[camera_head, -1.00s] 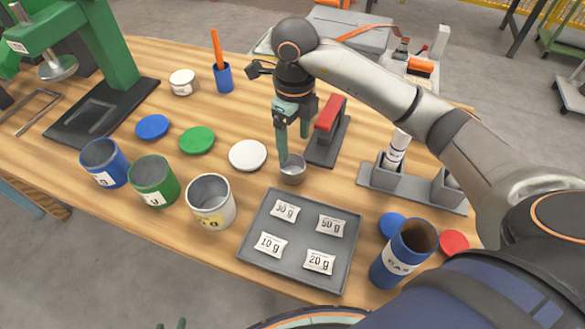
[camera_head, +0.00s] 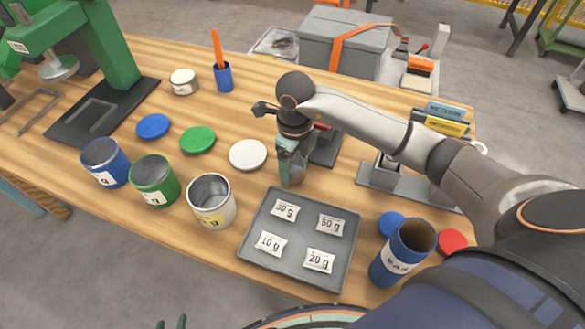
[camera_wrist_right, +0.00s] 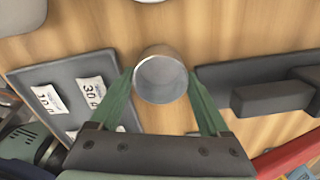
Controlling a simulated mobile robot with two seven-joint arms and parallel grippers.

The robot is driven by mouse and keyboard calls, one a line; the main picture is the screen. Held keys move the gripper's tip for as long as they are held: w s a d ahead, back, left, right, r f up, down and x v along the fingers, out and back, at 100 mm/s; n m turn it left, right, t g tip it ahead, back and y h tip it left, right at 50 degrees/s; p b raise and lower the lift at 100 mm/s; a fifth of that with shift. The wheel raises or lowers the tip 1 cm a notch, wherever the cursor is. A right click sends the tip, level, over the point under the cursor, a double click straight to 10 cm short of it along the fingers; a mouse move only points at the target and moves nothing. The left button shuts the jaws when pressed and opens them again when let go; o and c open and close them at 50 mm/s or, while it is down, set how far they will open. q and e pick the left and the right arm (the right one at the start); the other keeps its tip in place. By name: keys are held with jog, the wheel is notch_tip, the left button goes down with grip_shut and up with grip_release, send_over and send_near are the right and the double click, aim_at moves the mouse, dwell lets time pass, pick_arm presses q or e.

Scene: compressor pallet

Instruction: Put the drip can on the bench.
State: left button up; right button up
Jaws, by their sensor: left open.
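The drip can is a small grey metal cup (camera_wrist_right: 161,78), open at the top. In the head view it stands near the middle of the bench (camera_head: 85,222), partly hidden by my right gripper (camera_head: 291,172). In the right wrist view the green fingers of that gripper (camera_wrist_right: 162,78) lie on either side of the can, close to its wall. I cannot tell whether they press on it. Only the green fingertips of my left gripper (camera_head: 172,323) show at the bottom edge of the head view; it is open and empty.
A grey tray (camera_head: 250,252) with weight packets lies in front of the can. A white lid (camera_head: 248,155) is to its left, and a red-topped tool on a dark base (camera_head: 325,150) is behind it. A blue cylinder (camera_head: 396,262) and a grey holder (camera_head: 375,178) are to the right.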

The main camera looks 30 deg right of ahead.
jog(key=c, duration=1.2)
jog(key=shift+r, duration=0.15)
